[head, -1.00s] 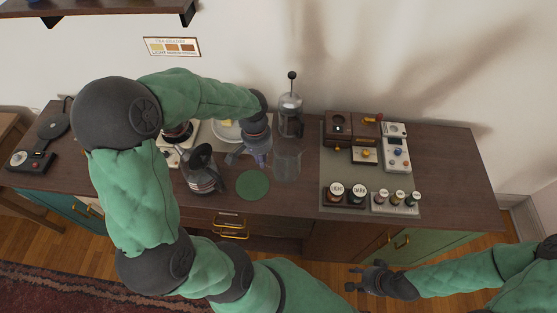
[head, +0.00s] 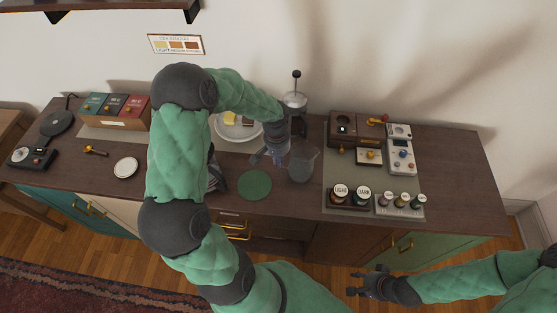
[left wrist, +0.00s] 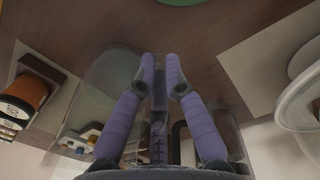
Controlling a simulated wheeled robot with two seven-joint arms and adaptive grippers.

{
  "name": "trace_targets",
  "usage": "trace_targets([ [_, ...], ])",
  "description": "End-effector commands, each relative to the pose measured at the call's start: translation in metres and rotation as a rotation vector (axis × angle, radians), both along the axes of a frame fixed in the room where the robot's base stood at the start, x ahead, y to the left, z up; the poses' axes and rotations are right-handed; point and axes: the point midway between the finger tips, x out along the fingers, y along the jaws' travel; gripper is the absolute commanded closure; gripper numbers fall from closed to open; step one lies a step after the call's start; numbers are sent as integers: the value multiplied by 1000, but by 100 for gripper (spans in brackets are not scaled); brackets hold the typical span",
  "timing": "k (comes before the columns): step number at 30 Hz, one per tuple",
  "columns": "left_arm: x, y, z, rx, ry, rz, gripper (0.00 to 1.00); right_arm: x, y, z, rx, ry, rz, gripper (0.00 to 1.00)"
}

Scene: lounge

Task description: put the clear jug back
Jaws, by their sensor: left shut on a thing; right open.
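The clear jug (head: 303,165) is upright, right of the round green mat (head: 255,185) and in front of the French press. My left gripper (head: 277,155) is shut on the jug at its left side. In the left wrist view the jug's clear wall (left wrist: 92,85) shows around the purple fingers (left wrist: 160,75); the exact grip point is hard to make out through the glass. I cannot tell whether its base touches the counter. The green mat (left wrist: 182,2) shows at that view's edge. My right gripper (head: 360,283) is open and empty, low in front of the cabinet.
The French press (head: 296,105) stands close behind the jug. A grey mat (head: 330,207) with jars and small devices lies to the right. A plate (head: 232,130) is behind the left gripper. My left arm partly hides a glass carafe (head: 216,178). The counter's right end is clear.

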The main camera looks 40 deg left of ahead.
Motion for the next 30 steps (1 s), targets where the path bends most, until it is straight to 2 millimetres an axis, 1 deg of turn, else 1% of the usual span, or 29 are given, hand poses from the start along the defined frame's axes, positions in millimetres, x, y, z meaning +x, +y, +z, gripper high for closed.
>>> trace_targets([
  [6, 1, 1, 1, 2, -5, 1, 100, 0, 0, 0, 0, 0, 0, 56],
  [11, 1, 1, -3, 2, -5, 1, 100, 0, 0, -3, 0, 0, 0, 56],
  [12, 0, 1, -3, 1, -3, 1, 80, 0, 0, -3, 0, 0, 0, 56],
  [14, 0, 1, -2, 1, -3, 1, 65, 0, 0, -2, 0, 0, 0, 56],
  [25, 0, 1, -1, 1, -3, 1, 65, 0, 0, -1, 0, 0, 0, 56],
  [28, 1, 1, 7, 2, -5, 1, 65, 0, 0, 2, 0, 0, 0, 56],
  [30, 1, 2, 17, 3, -6, 1, 65, 0, 0, 4, 0, 0, 0, 56],
])
